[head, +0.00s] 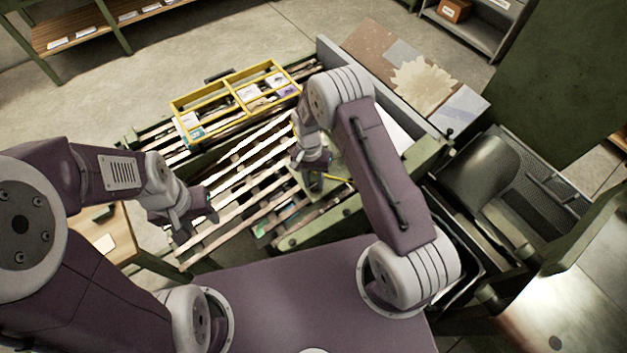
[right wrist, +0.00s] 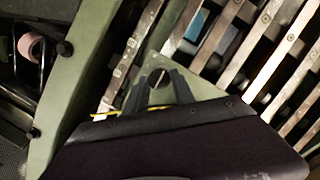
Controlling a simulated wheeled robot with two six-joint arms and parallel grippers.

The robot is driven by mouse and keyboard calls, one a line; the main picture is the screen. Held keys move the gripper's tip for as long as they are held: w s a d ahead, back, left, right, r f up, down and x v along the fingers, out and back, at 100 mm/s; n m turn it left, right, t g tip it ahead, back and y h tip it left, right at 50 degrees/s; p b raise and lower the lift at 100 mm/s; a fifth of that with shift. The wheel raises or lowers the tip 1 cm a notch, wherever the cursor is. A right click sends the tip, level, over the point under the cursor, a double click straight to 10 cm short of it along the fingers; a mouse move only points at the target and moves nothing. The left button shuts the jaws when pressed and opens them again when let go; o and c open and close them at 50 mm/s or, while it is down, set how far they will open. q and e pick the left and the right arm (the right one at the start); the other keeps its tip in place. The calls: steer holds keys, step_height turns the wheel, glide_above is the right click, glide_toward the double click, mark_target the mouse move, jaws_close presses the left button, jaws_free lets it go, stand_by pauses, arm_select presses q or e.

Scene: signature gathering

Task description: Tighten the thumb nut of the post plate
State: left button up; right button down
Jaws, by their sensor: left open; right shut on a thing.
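The post plate (right wrist: 208,92) is a pale green plate beside the slatted bed in the right wrist view. My right gripper (right wrist: 160,80) is over it, its two dark fingers a little apart and shut on a small part that looks like the thumb nut, mostly hidden between them. In the head view my right gripper (head: 314,180) is low over the right side of the slatted bed, and its arm hides part of the plate. My left gripper (head: 197,220) is open and empty, above the left front edge of the slats.
The slatted bed (head: 235,195) fills the middle. A yellow divided frame (head: 222,93) with papers lies at its back. A green rail (right wrist: 75,75) runs beside the plate. A dark bin (head: 520,190) stands at the right, a small wooden table (head: 118,243) at the left.

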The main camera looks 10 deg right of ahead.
steer(key=shift+m, duration=0.3)
stand_by(0.4)
steer(key=c, duration=1.1)
jaws_free()
steer(key=shift+o, duration=0.2)
step_height(320, 180, up, 9)
steer(key=w, duration=0.1)
steer(key=shift+w, duration=0.3)
steer(key=shift+a, duration=0.1)
